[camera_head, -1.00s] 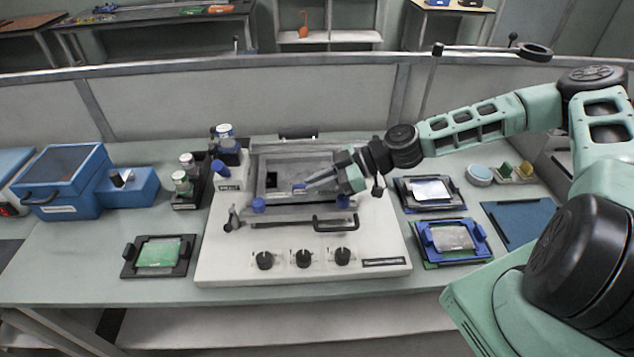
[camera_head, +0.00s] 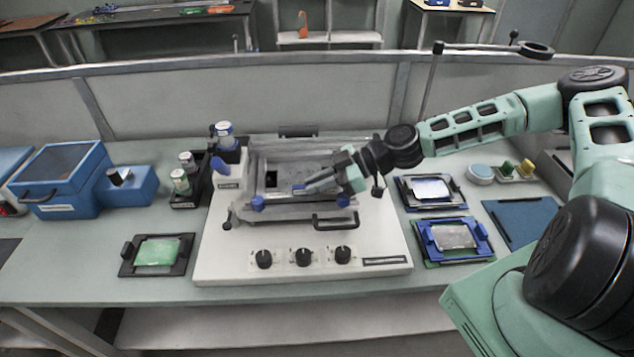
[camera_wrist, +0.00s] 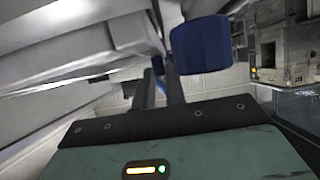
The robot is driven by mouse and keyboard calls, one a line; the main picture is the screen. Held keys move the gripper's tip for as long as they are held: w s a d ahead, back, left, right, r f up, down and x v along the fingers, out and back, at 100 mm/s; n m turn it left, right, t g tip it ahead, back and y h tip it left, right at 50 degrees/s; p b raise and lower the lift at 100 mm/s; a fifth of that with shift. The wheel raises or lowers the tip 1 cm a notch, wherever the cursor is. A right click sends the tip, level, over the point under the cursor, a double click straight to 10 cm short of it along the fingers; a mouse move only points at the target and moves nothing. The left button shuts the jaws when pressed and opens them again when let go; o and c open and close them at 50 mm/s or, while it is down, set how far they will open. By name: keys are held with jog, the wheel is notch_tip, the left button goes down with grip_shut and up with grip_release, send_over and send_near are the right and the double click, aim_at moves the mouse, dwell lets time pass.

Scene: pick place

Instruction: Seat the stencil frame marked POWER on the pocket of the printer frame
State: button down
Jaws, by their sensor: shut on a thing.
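My gripper (camera_head: 300,189) is shut at the front part of the grey printer frame (camera_head: 262,165) on the white printer. A small blue piece shows at the fingertips; I cannot tell what it belongs to. In the wrist view the fingers (camera_wrist: 160,88) point away beside a blue knob (camera_wrist: 200,45), below a pale slab. The pocket is largely hidden by my gripper and the frame. To the right lie a stencil frame with a blue border (camera_head: 480,243) and a darker stencil frame (camera_head: 405,195), each with a silvery middle. The POWER marking is not readable.
The white printer (camera_head: 215,262) has black knobs and a black front handle (camera_head: 335,222). A black holder with a green board (camera_head: 157,252) lies left. Jars (camera_head: 180,182) and a blue box (camera_head: 62,180) stand further left. A blue mat (camera_head: 518,220) lies right.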

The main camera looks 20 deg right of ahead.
jog(key=shift+f+b, duration=0.65)
jog(key=shift+f, duration=0.05)
jog(key=c, duration=1.4)
grip_release()
jog(key=c, duration=0.3)
jog(key=shift+c, duration=0.2)
jog(key=shift+r, duration=0.15)
jog(key=shift+r+p, duration=2.05)
jog(key=shift+r, duration=1.4)
